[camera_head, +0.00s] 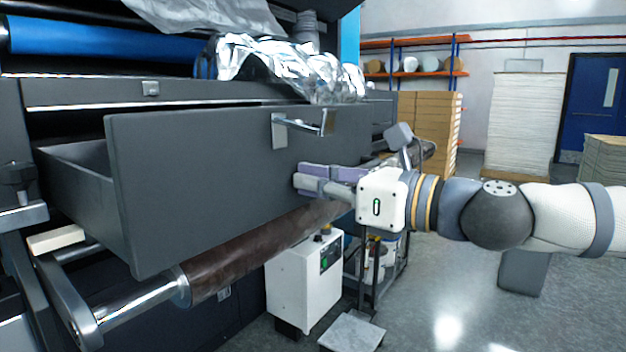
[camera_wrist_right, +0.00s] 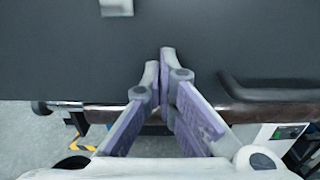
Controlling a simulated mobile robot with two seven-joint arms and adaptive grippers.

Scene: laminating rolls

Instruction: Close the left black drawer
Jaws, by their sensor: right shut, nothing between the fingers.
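The black drawer (camera_head: 190,170) is pulled out of the machine, and its open top and inside show at the left. A metal handle (camera_head: 300,127) sits on the upper part of its front. My right gripper (camera_head: 300,180) is shut and empty, with its fingertips at the drawer front, below and right of the handle. In the right wrist view the closed fingertips (camera_wrist_right: 165,58) lie against or just before the dark drawer front (camera_wrist_right: 230,40); contact cannot be told for certain. The left gripper is not in view.
A brown roller (camera_head: 250,248) runs below the drawer. A white control box (camera_head: 303,285) stands on the floor under it. Crumpled silver film (camera_head: 285,65) lies above the drawer. Stacked boxes (camera_head: 430,130) and open floor are to the right.

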